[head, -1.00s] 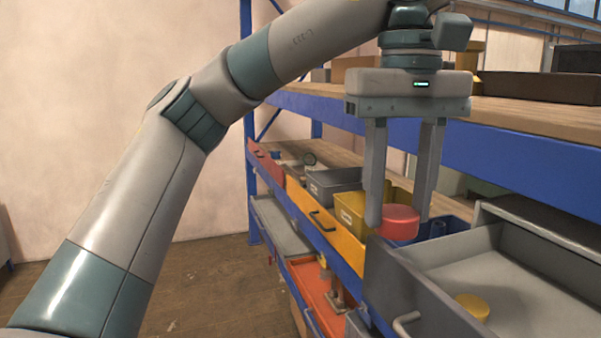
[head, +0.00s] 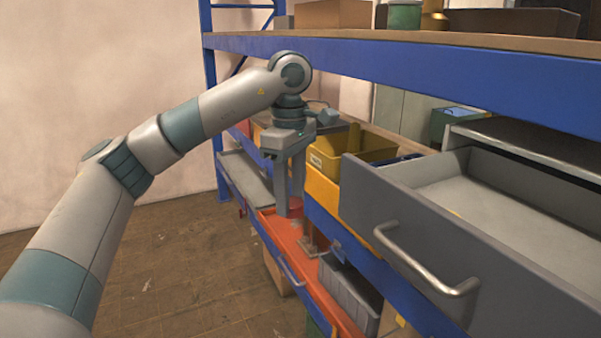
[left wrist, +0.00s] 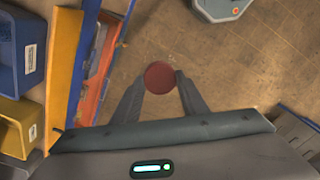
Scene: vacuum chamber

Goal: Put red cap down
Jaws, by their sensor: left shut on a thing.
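The red cap (left wrist: 159,77) is round and sits between the two fingertips of my left gripper (left wrist: 160,84) in the left wrist view. In the head view the left gripper (head: 290,209) points down, shut on the red cap (head: 295,206), which is partly hidden by a finger. It is in front of the shelf rack, and in the head view it overlaps the orange-red tray (head: 287,240). The wrist view shows floor below the cap, with the tray to its left. My right gripper is in neither view.
An open grey drawer (head: 430,230) juts out on the right. A yellow bin (head: 352,150) stands behind the gripper on the shelf, and a blue bin (left wrist: 28,40) shows in the wrist view. A grey bin (head: 350,290) sits low. The floor (head: 170,260) is clear at left.

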